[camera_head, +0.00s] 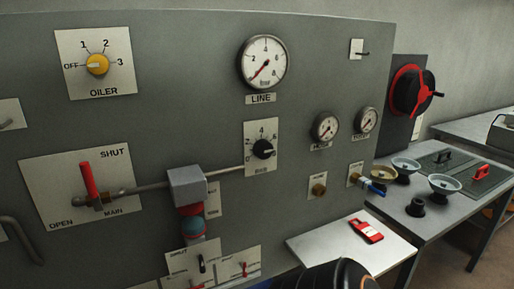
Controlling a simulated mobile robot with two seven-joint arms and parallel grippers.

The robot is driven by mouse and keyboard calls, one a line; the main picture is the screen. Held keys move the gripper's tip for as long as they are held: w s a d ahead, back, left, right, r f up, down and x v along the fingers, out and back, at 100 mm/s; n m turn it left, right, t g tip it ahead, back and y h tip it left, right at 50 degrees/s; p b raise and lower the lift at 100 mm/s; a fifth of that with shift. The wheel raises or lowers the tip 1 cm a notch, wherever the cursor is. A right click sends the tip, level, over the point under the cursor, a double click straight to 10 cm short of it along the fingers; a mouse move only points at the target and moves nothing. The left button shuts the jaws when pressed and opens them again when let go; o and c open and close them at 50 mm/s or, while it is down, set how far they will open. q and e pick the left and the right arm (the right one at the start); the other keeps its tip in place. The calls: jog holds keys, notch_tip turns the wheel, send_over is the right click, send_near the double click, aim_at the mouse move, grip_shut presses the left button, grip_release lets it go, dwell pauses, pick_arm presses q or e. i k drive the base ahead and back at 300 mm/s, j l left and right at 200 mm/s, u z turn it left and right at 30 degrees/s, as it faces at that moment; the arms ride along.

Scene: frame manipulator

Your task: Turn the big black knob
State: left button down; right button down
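A large round black knob or wheel (408,91) with a red ring part and a small handle at its right side is on a dark upright panel at the right. A smaller black knob (263,149) with a white pointer mark sits on a numbered plate in the middle of the grey panel. A short black knob-like piece (415,208) stands on the table at the right. I cannot tell for certain which of these the task means. Neither gripper shows; a dark rounded part at the bottom edge looks like my arm.
The grey panel (150,130) carries a yellow oiler knob (97,64), a red-handled valve (88,180), a pipe and several gauges. A grey box (187,187) juts out from the panel.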

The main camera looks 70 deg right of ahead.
aim_at(262, 149)
jog(key=z, duration=2.3)
